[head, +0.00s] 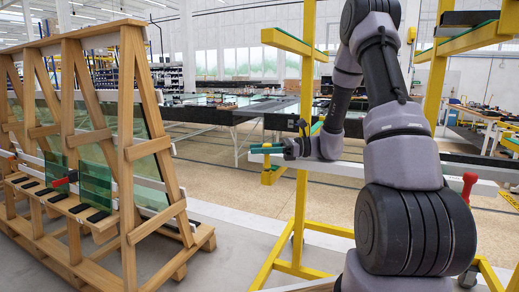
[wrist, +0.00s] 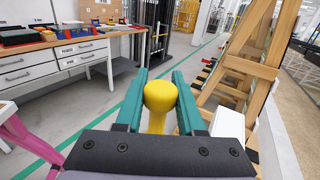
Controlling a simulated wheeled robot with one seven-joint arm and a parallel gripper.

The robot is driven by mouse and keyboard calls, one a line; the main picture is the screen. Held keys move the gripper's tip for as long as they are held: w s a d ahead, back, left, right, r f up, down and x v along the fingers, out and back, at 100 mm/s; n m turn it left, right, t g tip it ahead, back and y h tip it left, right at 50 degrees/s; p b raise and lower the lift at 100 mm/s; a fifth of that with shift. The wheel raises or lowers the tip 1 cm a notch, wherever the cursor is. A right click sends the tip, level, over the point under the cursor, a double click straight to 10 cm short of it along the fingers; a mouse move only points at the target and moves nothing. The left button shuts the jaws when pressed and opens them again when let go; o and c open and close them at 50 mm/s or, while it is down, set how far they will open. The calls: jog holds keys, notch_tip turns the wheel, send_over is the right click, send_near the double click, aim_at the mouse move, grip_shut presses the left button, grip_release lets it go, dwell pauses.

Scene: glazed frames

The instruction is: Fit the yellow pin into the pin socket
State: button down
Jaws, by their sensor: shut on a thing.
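The yellow pin (wrist: 160,96) shows in the wrist view with its rounded head between the two green fingers of my gripper (wrist: 160,80). My gripper is shut on it, and its lower part is partly hidden behind the dark palm edge. In the head view my gripper (head: 266,149) is at mid-picture, pointing left, in front of the yellow steel rack (head: 300,150). The pin is hard to tell from the yellow rack there. I cannot make out the pin socket in either view.
A wooden A-frame (head: 128,150) with glass panes stands at the left. The wrist view shows a workbench (wrist: 70,52) at the left. Floor between A-frame and rack is clear.

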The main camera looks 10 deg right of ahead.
jog(key=shift+s+f, duration=0.35)
jog(key=shift+f, duration=0.35)
jog(key=shift+c, duration=2.2)
grip_release()
jog(key=d+r, duration=0.1)
jog(key=d, duration=1)
jog(key=shift+s+r, duration=0.2)
jog(key=shift+s, duration=0.05)
jog(key=shift+a, duration=0.1)
